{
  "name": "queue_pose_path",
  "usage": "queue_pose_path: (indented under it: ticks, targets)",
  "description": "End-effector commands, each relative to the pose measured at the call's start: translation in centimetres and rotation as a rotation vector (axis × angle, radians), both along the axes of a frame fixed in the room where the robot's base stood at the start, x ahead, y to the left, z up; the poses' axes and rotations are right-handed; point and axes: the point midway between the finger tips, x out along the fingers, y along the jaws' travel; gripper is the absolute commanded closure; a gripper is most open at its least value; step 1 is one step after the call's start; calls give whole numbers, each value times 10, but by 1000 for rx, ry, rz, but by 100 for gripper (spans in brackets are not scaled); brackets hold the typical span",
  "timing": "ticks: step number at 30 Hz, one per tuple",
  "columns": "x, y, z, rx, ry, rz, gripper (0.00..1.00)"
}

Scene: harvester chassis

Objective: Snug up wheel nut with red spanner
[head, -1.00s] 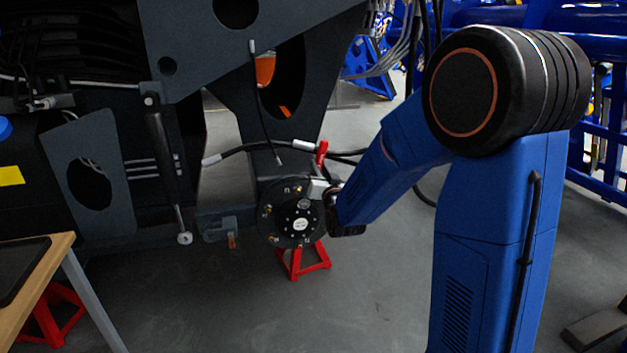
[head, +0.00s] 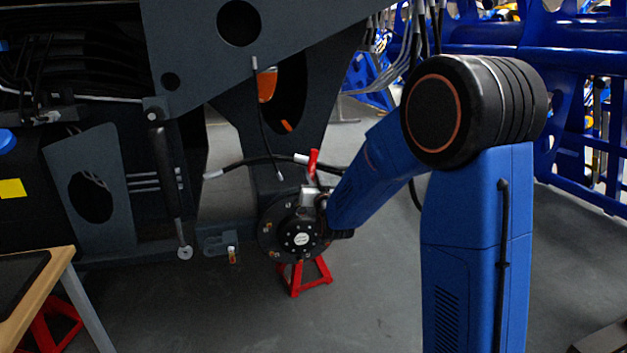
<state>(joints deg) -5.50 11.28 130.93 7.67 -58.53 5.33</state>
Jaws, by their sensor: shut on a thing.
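The wheel hub (head: 268,238) is a dark round disc with brass-coloured nuts around its rim and a pale centre cap, in the middle of the head view. My gripper (head: 312,198) is at the upper right of the hub, partly hidden by my blue arm. It is shut on the red spanner (head: 313,163), whose red handle end sticks up above the gripper. The spanner's lower end and the nut it may be on are hidden by the gripper, so I cannot tell whether they touch. A nut (head: 268,227) shows on the hub's left side.
A red stand (head: 309,276) is under the hub. The dark chassis (head: 215,85) rises above and left, with a black hose (head: 240,164) crossing near the spanner. A wooden table (head: 45,281) is at the lower left. The floor in front of the hub is clear.

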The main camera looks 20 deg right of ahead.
Motion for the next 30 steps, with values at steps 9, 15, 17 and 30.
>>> queue_pose_path:
  ticks: [9, 15, 17, 30]
  targets:
    - [16, 0, 1, 0, -2, 0, 100]
    - [17, 0, 1, 0, -2, 0, 100]
    - [18, 0, 1, 0, -2, 0, 100]
    - [28, 0, 1, 0, -2, 0, 100]
